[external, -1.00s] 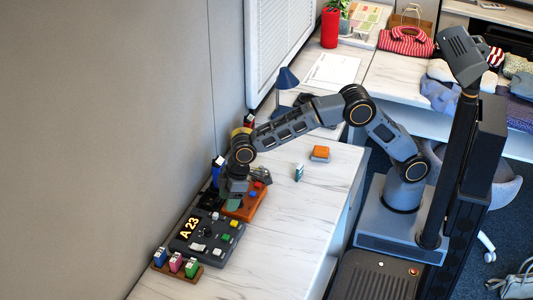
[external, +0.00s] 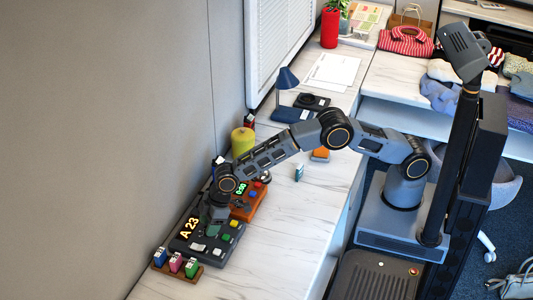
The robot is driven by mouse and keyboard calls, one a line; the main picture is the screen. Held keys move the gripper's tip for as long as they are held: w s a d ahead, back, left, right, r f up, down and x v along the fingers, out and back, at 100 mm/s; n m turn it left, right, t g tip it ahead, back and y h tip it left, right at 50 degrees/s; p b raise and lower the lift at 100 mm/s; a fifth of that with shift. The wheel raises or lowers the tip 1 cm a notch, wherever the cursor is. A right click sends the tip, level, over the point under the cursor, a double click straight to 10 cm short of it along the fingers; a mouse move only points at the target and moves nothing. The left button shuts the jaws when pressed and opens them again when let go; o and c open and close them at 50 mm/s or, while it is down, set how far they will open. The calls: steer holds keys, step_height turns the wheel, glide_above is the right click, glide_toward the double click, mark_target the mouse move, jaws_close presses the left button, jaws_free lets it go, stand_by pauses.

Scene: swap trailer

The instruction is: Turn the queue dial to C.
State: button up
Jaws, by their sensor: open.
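The dark queue console (external: 182,246) lies on the counter by the wall, with a lit display (external: 189,228) reading "A 23" and several coloured buttons. My gripper (external: 214,224) points down over the right rear part of this console, close above it or touching it; I cannot tell which. It is open. The queue dial cannot be made out; my gripper and wrist hide that part of the console.
An orange-brown box (external: 254,202) with a green lit display stands just behind the console. A rack (external: 176,273) with several coloured stamps stands in front. A yellow canister (external: 242,142) and blue lamp (external: 287,79) stand farther back. The counter's right side is mostly clear.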

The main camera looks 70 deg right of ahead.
steer(key=shift+w+a+f, duration=0.15)
steer(key=shift+a+f, duration=0.05)
steer(key=shift+f, duration=0.35)
steer(key=c, duration=0.9)
steer(key=shift+o, duration=0.2)
